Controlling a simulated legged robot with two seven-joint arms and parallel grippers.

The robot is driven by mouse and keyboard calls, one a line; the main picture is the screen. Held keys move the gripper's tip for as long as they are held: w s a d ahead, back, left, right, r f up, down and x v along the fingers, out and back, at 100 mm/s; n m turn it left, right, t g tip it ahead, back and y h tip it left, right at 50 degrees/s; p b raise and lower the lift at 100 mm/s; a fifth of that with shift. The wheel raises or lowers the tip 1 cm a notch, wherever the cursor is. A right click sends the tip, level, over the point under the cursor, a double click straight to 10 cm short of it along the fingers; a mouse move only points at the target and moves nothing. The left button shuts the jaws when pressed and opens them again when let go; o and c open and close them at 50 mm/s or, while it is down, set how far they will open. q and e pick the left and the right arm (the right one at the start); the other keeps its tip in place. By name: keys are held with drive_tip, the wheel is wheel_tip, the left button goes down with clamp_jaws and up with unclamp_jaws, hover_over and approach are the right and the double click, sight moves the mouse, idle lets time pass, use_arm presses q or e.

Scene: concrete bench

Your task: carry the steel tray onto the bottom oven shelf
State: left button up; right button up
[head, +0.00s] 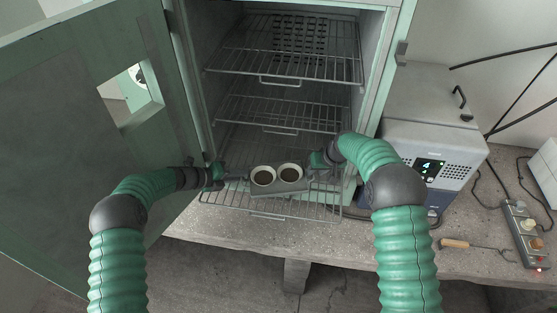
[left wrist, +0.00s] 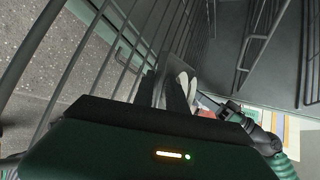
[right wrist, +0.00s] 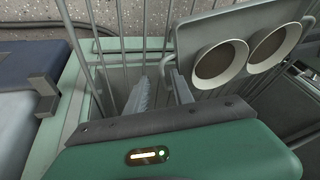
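The steel tray (head: 292,188) is a small grey tray with two white-rimmed cups, dark inside, standing on it. It is above the front part of the bottom oven shelf (head: 268,215), a wire rack; I cannot tell whether it touches the wires. My left gripper (head: 240,177) is at the tray's left end, its fingers on either side of the tray's edge in the left wrist view (left wrist: 163,92). My right gripper (head: 317,164) is at the right end. In the right wrist view its fingers (right wrist: 158,80) meet the tray's end (right wrist: 190,35), and the grip is partly hidden.
The oven door (head: 60,130) stands open at the left. Two more wire shelves, the middle (head: 285,115) and the top (head: 290,65), are above. A grey box with a display (head: 430,130) stands right of the oven. A wooden-handled tool (head: 455,243) and a switch strip (head: 523,225) lie on the bench.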

use_arm(q)
drive_tip(key=shift+s+d+f, duration=0.25)
drive_tip(key=shift+d+f, duration=0.15)
drive_tip(key=shift+f, duration=0.05)
use_arm(e)
drive_tip(key=shift+d+f, duration=0.15)
drive_tip(key=shift+d, duration=0.15)
use_arm(q)
drive_tip(key=shift+a, duration=0.15)
use_arm(e)
drive_tip(key=shift+w+a, duration=0.1)
use_arm(q)
drive_tip(key=v, duration=0.5)
drive_tip(key=w+v, duration=0.1)
drive_tip(key=v, duration=0.2)
drive_tip(key=shift+a+r, duration=0.1)
drive_tip(key=shift+r, duration=0.2)
use_arm(e)
drive_tip(key=shift+f, duration=0.15)
use_arm(q)
drive_tip(key=shift+s+a+r, duration=0.1)
drive_tip(key=shift+s, duration=0.05)
drive_tip(key=shift+r, duration=0.1)
use_arm(e)
drive_tip(key=v, duration=1.2)
drive_tip(key=shift+w, duration=0.25)
